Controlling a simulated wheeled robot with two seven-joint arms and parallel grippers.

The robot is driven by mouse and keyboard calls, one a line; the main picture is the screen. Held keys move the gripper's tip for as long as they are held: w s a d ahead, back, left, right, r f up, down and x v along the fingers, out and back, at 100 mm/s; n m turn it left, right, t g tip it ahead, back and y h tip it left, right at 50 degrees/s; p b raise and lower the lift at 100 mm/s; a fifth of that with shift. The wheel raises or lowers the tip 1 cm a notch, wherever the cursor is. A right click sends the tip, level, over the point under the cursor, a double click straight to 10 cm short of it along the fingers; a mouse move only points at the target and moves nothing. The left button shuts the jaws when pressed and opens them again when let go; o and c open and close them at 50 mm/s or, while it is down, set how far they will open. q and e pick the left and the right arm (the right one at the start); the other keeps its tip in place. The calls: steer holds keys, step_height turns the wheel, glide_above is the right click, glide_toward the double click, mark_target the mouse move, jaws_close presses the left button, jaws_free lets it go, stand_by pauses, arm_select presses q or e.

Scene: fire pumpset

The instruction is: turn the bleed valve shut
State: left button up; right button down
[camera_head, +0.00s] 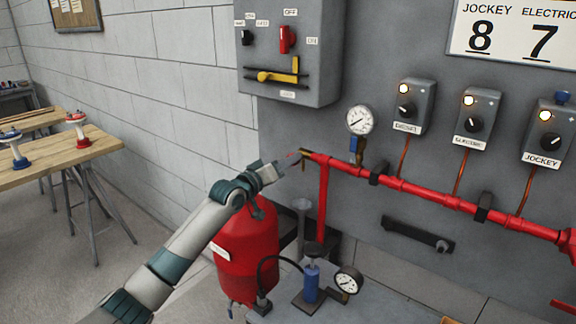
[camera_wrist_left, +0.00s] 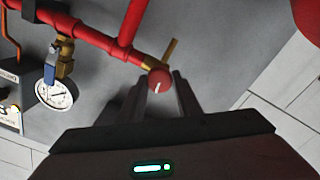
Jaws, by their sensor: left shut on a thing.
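The bleed valve is at the left end of the red pipe. Its brass body (camera_head: 304,153) shows in the head view, and its round red knob with a white mark (camera_wrist_left: 159,79) shows in the left wrist view. A brass spout (camera_wrist_left: 170,51) sticks out beside the knob. My left gripper (camera_head: 288,160) reaches the pipe end from the left. In the left wrist view its two fingers (camera_wrist_left: 162,88) stand on either side of the knob and are shut on it. The fingertips are small and partly hard to see in the head view. My right gripper is not in view.
The red pipe (camera_head: 405,185) runs right along the grey panel. A pressure gauge (camera_head: 360,120) with a blue-handled valve stands just right of the bleed valve. A red tank (camera_head: 247,250) and a hand pump (camera_head: 311,283) are below. A grey switch box (camera_head: 290,50) hangs above.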

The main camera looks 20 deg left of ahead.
arm_select(q)
steer(key=shift+f+m, duration=0.15)
steer(key=shift+m, duration=0.75)
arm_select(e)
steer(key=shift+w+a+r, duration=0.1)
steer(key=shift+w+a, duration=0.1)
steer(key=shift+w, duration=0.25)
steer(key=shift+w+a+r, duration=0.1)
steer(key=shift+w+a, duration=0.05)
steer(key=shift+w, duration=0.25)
arm_select(q)
steer(key=o, duration=1.1)
steer(key=shift+c, duration=0.2)
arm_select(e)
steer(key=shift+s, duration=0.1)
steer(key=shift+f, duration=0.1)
arm_select(q)
steer(key=b+v, duration=0.3)
steer(key=v, duration=1.4)
steer(key=shift+s+b, duration=0.2)
steer(key=shift+b, duration=0.2)
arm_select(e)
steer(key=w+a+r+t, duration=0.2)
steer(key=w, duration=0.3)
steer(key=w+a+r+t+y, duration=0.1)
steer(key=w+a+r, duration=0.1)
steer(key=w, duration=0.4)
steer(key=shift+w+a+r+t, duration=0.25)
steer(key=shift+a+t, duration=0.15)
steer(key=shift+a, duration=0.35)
